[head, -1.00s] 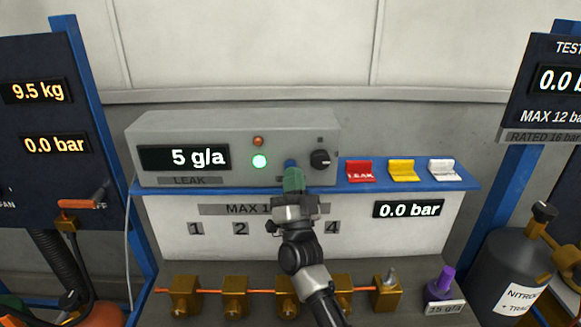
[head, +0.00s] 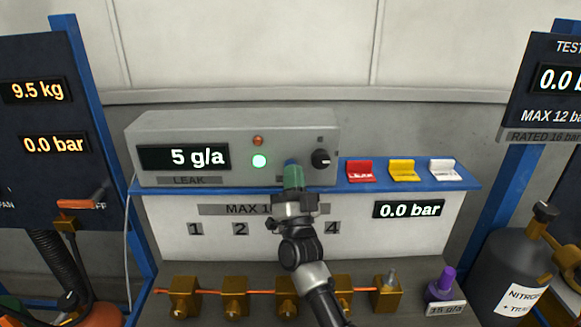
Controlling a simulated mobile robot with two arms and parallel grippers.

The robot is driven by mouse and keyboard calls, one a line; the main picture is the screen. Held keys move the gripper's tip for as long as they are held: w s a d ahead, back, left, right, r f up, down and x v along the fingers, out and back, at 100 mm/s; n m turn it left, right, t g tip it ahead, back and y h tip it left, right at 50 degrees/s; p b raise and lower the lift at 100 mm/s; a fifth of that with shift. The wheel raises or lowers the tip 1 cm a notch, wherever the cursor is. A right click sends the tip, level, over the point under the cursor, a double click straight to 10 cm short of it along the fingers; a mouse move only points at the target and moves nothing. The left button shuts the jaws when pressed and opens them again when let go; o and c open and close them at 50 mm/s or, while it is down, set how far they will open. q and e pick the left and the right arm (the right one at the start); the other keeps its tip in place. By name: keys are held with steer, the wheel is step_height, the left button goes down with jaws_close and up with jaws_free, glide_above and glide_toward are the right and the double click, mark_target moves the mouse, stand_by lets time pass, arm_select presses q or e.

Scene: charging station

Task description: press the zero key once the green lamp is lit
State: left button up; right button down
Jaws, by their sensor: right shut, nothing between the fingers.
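The grey leak detector box (head: 235,125) stands on the blue shelf, its display (head: 184,158) reading 5 g/a. The green lamp (head: 259,161) on its front is lit bright. A dull orange-red lamp (head: 257,140) sits above it. My right gripper (head: 292,166) is shut and empty, its tip at the lower front of the box, right of the green lamp. The zero key is not visible; the gripper covers that part of the panel. I cannot tell whether the tip touches it. My left gripper is not in view.
A black knob (head: 320,159) is close right of my gripper. Red (head: 360,170), yellow (head: 404,170) and white (head: 444,170) tags stand along the blue shelf (head: 462,184). Brass valves (head: 185,297) line the bench below. A dark cylinder (head: 508,270) stands at right.

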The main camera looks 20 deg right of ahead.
steer(key=shift+w+d, duration=0.1)
steer(key=shift+w, duration=0.3)
stand_by(0.6)
steer(key=shift+s+a, duration=0.25)
steer(key=shift+s, duration=0.55)
steer(key=s+p, duration=0.1)
steer(key=s, duration=0.1)
steer(key=s+a+p, duration=0.1)
steer(key=s, duration=0.1)
steer(key=shift+s+a+p, duration=0.15)
steer(key=shift+s+p, duration=0.15)
steer(key=shift+s, duration=0.1)
stand_by(0.3)
